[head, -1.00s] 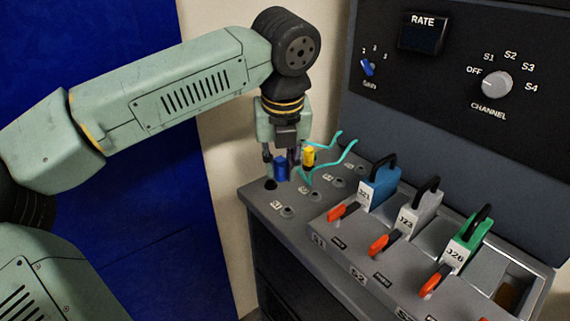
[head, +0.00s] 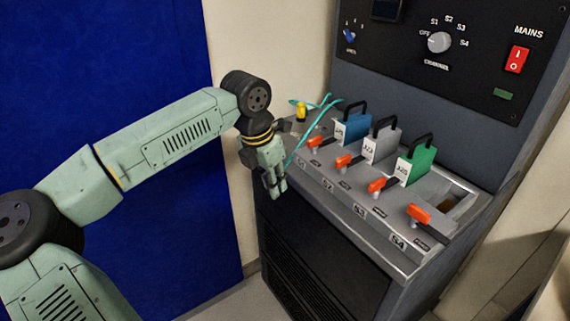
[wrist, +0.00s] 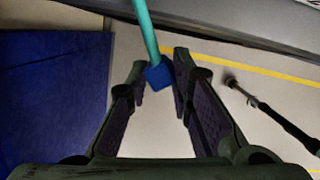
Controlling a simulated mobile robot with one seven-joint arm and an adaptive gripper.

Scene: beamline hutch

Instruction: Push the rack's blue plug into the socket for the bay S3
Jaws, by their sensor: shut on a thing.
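My gripper (head: 276,190) is at the front left of the rack, beside its front edge, fingers pointing down. It is shut on the blue plug (wrist: 159,75), which shows between the fingertips in the wrist view with a teal cable (wrist: 146,32) running up from it. In the head view the fingers mostly hide the plug, and the teal cable (head: 300,147) runs back over the rack's top. Bay S3 (head: 360,210) has its label on the rack's front strip, below a green-handled module (head: 415,166).
A yellow plug (head: 301,113) stands at the back left of the rack top. Blue (head: 352,130) and grey (head: 382,143) modules stand left of the green one, with orange levers (head: 377,185) in front. Bay S4 (head: 397,241) looks empty. Open floor lies below my gripper.

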